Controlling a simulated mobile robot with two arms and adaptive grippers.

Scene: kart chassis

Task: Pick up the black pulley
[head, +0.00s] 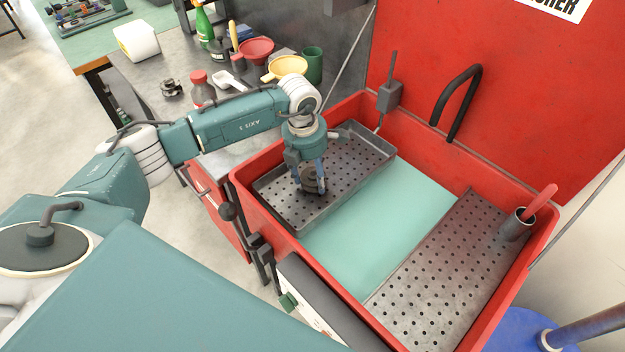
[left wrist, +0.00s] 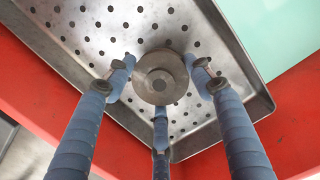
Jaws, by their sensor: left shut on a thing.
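The black pulley (left wrist: 160,78) shows in the left wrist view as a round, dark grey-brown disc with a central hub, between my gripper's three blue fingers. In the head view the dark pulley (head: 312,183) is in the perforated metal tray (head: 345,190), at the tray's near part. My left gripper (head: 311,186) reaches down from above into the tray and is shut on the pulley. The left wrist view shows the gripper (left wrist: 158,80) with its fingertips around the pulley's rim. I cannot tell whether the pulley touches the tray floor. My right gripper is not in view.
The tray sits in a red parts washer (head: 268,222) with a raised red lid (head: 490,90). A perforated shelf (head: 440,270) and a cup with a red-handled tool (head: 518,222) are at right. Funnels (head: 286,68) and bottles (head: 202,90) stand on the bench behind.

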